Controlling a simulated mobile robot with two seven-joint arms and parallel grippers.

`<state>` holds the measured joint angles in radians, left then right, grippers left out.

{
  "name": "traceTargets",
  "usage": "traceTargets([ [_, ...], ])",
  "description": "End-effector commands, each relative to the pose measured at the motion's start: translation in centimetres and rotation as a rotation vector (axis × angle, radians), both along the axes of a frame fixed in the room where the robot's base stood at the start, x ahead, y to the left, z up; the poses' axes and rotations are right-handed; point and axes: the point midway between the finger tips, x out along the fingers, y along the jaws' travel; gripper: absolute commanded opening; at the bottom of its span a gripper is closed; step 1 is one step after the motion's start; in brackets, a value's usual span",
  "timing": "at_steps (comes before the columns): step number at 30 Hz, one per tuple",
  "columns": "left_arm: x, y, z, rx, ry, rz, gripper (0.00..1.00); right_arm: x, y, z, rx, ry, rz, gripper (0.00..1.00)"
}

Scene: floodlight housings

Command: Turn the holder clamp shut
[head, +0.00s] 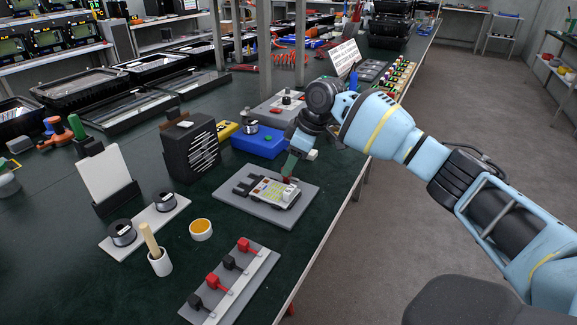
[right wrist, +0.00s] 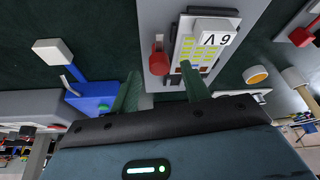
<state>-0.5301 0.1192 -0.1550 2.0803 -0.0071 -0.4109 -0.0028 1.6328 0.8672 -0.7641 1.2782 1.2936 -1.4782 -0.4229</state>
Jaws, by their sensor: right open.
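The holder (head: 243,187) sits on a grey plate (head: 228,208) near the table's right edge. The red clamp (right wrist: 159,62) shows beside the block in the right wrist view. My right gripper (head: 289,168) is above the right side of the holder. In the right wrist view its two green fingers (right wrist: 160,75) are apart, with the red clamp between their tips; contact cannot be told. My left gripper is not in view.
A blue box (head: 258,144) stands just behind the plate. A rail with red and black clips (head: 230,282), an orange-filled cup (head: 201,230) and a black slotted box (head: 190,146) stand nearby. Bare green tabletop lies left of the plate.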

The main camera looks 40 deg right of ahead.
Motion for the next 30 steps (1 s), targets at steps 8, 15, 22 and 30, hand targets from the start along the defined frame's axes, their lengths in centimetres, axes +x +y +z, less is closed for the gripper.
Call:
traceTargets([
  [8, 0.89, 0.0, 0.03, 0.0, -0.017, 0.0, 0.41, 0.52, 0.39, -1.59, -0.001, -0.001, 0.0, 0.46],
  [15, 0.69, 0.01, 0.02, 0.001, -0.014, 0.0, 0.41, 0.53, 0.41, -1.59, 0.0, -0.001, 0.0, 0.44],
  [22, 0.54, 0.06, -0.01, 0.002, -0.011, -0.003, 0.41, 0.53, 0.4, -1.58, 0.0, -0.001, 0.0, 0.14],
  [30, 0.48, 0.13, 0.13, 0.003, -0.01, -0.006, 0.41, 0.51, 0.42, -1.51, -0.001, -0.001, -0.006, 0.02],
])
